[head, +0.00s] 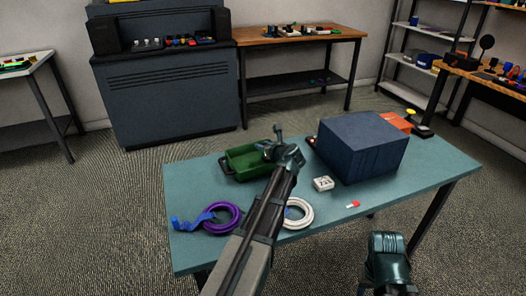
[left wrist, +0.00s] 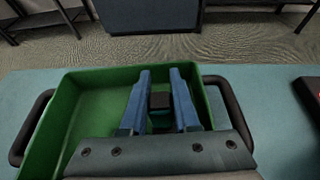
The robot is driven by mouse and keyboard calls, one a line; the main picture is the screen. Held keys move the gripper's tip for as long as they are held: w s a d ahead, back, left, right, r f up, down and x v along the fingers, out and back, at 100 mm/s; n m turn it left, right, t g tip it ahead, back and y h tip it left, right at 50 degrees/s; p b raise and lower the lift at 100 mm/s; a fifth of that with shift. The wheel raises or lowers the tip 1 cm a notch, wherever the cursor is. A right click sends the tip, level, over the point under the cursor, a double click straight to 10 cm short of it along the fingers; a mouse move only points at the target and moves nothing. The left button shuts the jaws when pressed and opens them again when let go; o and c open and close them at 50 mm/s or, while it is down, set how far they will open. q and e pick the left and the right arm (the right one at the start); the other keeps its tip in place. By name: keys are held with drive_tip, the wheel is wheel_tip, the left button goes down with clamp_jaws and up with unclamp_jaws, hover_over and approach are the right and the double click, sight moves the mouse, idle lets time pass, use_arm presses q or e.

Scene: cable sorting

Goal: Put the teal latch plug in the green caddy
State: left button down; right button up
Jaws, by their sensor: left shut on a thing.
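The green caddy (head: 237,171) stands on the teal table, left of its middle. In the left wrist view the caddy (left wrist: 57,125) is an open green tray with dark handles at both ends. My left gripper (left wrist: 160,98) is over the caddy's right part, its blue fingers shut on a small dark piece with teal showing below it, which looks like the teal latch plug (left wrist: 160,101). In the head view my left gripper (head: 270,149) is above the caddy's right end and hides the plug. I cannot tell whether the plug touches the caddy floor.
A large dark blue box (head: 362,146) stands right of the caddy. A purple cable coil (head: 221,218), a white coil (head: 299,214), a small white block (head: 323,184) and a red-and-white plug (head: 353,205) lie nearer on the table (head: 420,190). The right front is mostly clear.

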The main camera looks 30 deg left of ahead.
use_arm(q)
drive_tip(key=shift+r, duration=0.1)
drive_tip(key=shift+f, duration=0.25)
drive_tip(key=c, duration=0.7)
unclamp_jaws()
drive_tip(key=shift+r, duration=0.1)
drive_tip(key=shift+o, duration=0.2)
drive_tip(key=shift+s+d+r+p, duration=0.2)
drive_tip(key=shift+d+r+p, duration=0.05)
drive_tip(key=shift+r+p, duration=0.1)
drive_tip(key=p+v, duration=0.4)
drive_tip(key=v, duration=0.7)
